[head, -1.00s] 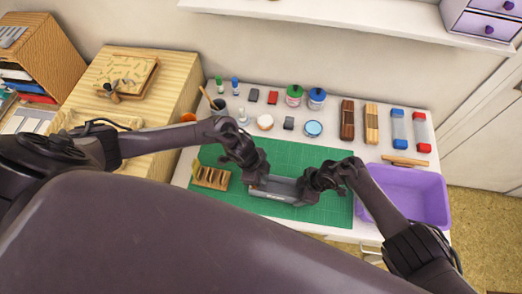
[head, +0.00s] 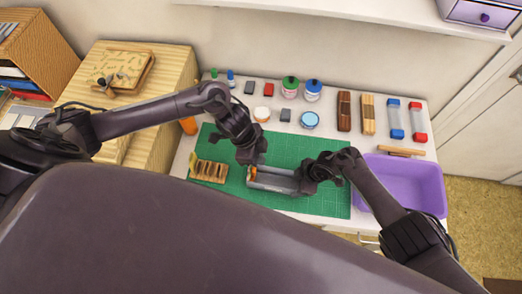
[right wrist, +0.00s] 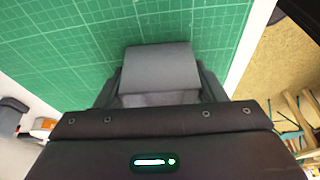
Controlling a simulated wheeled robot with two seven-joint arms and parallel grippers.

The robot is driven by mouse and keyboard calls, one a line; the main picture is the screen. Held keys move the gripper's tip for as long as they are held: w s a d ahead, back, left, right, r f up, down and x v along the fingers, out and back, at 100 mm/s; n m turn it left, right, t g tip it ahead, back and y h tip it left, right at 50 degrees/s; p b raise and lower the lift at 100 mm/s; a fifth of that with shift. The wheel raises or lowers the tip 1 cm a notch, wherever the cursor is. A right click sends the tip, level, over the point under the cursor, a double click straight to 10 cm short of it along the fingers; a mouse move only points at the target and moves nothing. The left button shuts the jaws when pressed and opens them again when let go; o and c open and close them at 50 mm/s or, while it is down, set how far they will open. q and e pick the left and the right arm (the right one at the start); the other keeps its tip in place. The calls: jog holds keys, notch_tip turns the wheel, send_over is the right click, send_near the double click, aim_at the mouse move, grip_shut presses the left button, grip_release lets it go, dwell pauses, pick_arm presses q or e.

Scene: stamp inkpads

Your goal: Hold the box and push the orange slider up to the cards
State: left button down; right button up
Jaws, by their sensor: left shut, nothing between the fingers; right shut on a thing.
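The grey box (head: 273,187) lies on the green mat (head: 325,212) in the head view, a long open tray. A small orange piece, the slider (head: 253,173), shows inside its left end. My left gripper (head: 249,162) is shut and empty, just above and behind that left end; I cannot tell whether it touches the slider. My right gripper (head: 301,186) is shut on the box's right end. In the right wrist view the grey box end (right wrist: 160,68) shows between the dark fingers. I cannot make out cards inside the box.
A wooden slotted rack (head: 209,172) stands left of the box. A purple bin (head: 405,185) is at the right. Jars, ink pads and stamps line the back of the white table. The mat in front of and behind the box is clear.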

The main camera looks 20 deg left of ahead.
jog(key=o, duration=1)
jog(key=shift+r, duration=0.1)
jog(key=v, duration=1.2)
jog(key=shift+d, duration=0.1)
